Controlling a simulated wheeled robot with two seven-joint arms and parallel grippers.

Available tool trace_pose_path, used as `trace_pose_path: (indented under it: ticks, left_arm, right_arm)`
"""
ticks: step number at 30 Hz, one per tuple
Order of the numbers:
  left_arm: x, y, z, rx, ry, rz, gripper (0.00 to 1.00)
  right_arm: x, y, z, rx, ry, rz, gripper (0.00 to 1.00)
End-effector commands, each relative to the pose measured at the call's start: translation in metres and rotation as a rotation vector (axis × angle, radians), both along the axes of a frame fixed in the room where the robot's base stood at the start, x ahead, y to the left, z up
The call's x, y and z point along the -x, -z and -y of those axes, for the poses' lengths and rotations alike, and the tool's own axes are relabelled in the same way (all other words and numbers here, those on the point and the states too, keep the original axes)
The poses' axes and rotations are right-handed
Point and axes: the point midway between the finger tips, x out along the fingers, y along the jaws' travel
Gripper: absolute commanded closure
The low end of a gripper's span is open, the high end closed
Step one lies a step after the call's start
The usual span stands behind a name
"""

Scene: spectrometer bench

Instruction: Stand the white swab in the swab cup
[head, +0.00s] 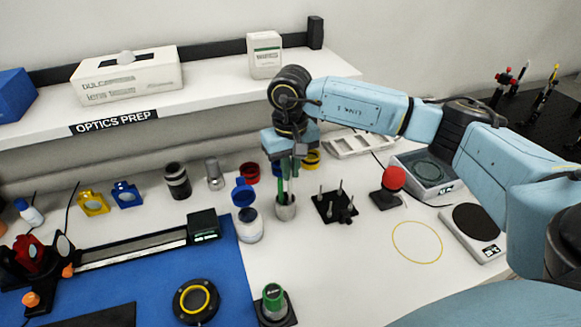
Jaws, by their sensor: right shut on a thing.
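The swab cup (286,211), a small grey cup, stands upright on the white bench near the middle of the head view. My right gripper (287,174) points down directly above the cup. Its fingers are shut on a thin upright stick, which appears to be the white swab (289,188). The swab's lower end is at the cup's mouth; whether it is inside or behind the rim I cannot tell. Green upright shapes beside the fingers partly hide the swab. My left gripper is not in view.
Left of the cup stands a jar with a blue flip lid (248,226). The bench around the yellow ring (417,260) is clear.

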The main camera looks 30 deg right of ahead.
Motion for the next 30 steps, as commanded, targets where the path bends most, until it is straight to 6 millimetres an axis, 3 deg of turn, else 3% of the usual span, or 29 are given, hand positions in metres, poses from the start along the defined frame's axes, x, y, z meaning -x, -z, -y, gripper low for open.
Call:
trace_pose_path:
  ticks: [18, 29, 30]
  left_arm:
    - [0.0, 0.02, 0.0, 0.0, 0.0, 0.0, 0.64]
    - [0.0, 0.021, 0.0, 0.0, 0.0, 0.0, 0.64]
    - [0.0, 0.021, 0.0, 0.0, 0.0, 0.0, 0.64]
  right_arm:
    - [0.0, 0.02, 0.0, 0.0, 0.0, 0.0, 1.0]
    - [0.0, 0.021, 0.0, 0.0, 0.0, 0.0, 1.0]
    - [0.0, 0.021, 0.0, 0.0, 0.0, 0.0, 0.85]
